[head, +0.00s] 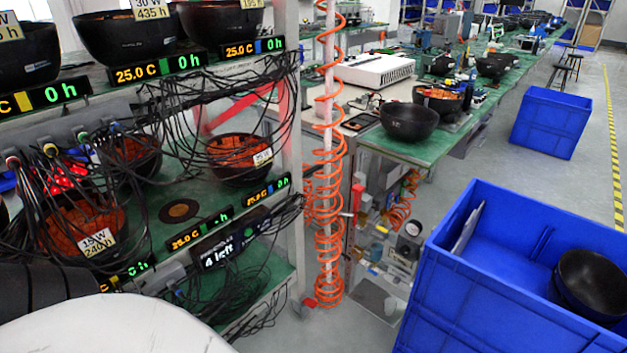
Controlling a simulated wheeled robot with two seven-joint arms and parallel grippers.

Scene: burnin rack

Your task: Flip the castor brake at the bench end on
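A small castor (301,309) with a red tab (310,302), which looks like its brake pedal, sits on the floor in the head view. It is at the foot of the white upright at the near rack's right end. It is small and partly behind the orange coiled hose (328,200), and I cannot tell whether the brake is on or off. Neither of my grippers shows in the view. A white rounded shape and a dark part at the lower left look like parts of me.
The near rack (150,220) holds black bowls, cables and lit displays on green shelves. A blue crate (450,290) with a black bowl (590,285) stands at the lower right. Another blue crate (550,122) stands farther back. A narrow floor strip lies between rack and near crate.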

